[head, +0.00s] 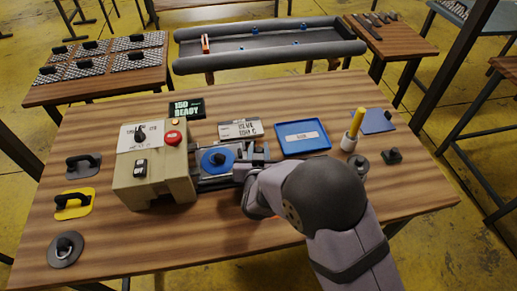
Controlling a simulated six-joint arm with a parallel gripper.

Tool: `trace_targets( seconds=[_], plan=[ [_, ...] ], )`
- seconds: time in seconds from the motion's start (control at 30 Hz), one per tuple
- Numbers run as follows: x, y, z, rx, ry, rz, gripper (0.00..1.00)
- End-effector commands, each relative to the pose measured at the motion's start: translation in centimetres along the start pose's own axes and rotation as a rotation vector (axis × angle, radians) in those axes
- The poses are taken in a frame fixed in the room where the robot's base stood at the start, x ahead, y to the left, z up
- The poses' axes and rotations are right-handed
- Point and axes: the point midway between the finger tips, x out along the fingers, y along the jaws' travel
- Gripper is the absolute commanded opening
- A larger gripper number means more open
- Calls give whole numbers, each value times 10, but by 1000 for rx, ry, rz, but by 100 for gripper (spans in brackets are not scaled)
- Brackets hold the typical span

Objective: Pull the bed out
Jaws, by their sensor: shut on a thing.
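The beige machine (153,165) stands on the wooden table, left of centre, with a red button and a dark knob. Its dark bed (207,182) sticks out of its right side on rails. A blue disc (217,159) with a dark knob lies on the bed. My gripper (249,164) is at the bed's right end, shut on what looks like the bed's handle. My own arm comes from the lower right and hides part of that end, so the grip shows only in part.
A display (187,108) and a label plate (240,129) stand behind the bed. A blue tray (302,136), a white cup with a yellow stick (354,130) and a blue patch (375,121) are to the right. Handled pads (73,205) line the left edge. The front middle is mostly clear.

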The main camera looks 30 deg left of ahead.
Motion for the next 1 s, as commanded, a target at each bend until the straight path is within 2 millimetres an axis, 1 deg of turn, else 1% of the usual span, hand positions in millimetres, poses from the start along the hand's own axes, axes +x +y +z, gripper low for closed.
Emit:
trace_targets(
  seconds=[0.13,0.23,0.3,0.53,0.57,0.6,0.63,1.0],
  plan=[
    [6,23,-1,2,1,7,0],
    [8,34,-3,2,2,6,0],
    [8,38,-3,1,1,5,0],
    [8,39,-4,2,1,8,0],
    [8,39,-4,3,1,8,25],
    [8,39,-4,3,1,8,35],
    [8,39,-4,2,1,8,42],
    [6,36,-3,1,0,3,42]
  ],
)
